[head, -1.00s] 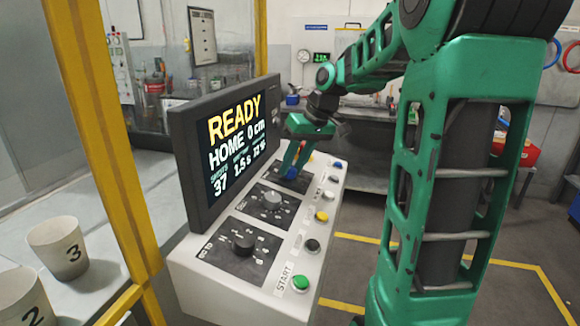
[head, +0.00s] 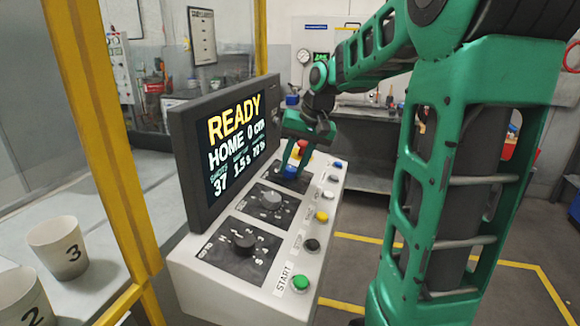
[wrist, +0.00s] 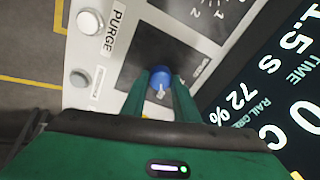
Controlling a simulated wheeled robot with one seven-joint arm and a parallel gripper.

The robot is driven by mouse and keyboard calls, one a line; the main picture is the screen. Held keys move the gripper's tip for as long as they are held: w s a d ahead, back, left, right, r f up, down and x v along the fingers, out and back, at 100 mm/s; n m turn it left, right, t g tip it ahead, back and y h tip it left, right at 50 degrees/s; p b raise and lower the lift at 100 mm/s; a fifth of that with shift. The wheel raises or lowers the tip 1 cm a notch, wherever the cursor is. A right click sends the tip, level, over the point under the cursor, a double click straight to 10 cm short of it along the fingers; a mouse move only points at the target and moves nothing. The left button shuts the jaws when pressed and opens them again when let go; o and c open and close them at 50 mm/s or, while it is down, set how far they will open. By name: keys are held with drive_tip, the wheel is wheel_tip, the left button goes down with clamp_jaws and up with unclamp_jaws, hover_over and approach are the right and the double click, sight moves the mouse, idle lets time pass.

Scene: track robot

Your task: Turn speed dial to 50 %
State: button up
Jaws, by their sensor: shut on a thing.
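My gripper (head: 294,165) reaches down at the far end of the console and is shut on a blue knob (head: 290,172). In the wrist view the two green fingers (wrist: 159,84) stand on either side of the blue knob (wrist: 161,74), which has a pale pointer mark. Two other dials sit nearer, a grey one (head: 270,201) and a black one (head: 243,244).
A green START button (head: 300,281), a black button (head: 312,244) and a yellow button (head: 321,216) line the console's right edge. A red button (head: 303,148) is just behind my gripper. A yellow post (head: 110,150) and cups (head: 57,247) stand at left.

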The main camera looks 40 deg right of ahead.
drive_tip(key=shift+r, duration=0.1)
drive_tip(key=o, duration=1.1)
drive_tip(key=shift+c, duration=0.2)
drive_tip(key=v, duration=1)
drive_tip(key=shift+r, duration=0.3)
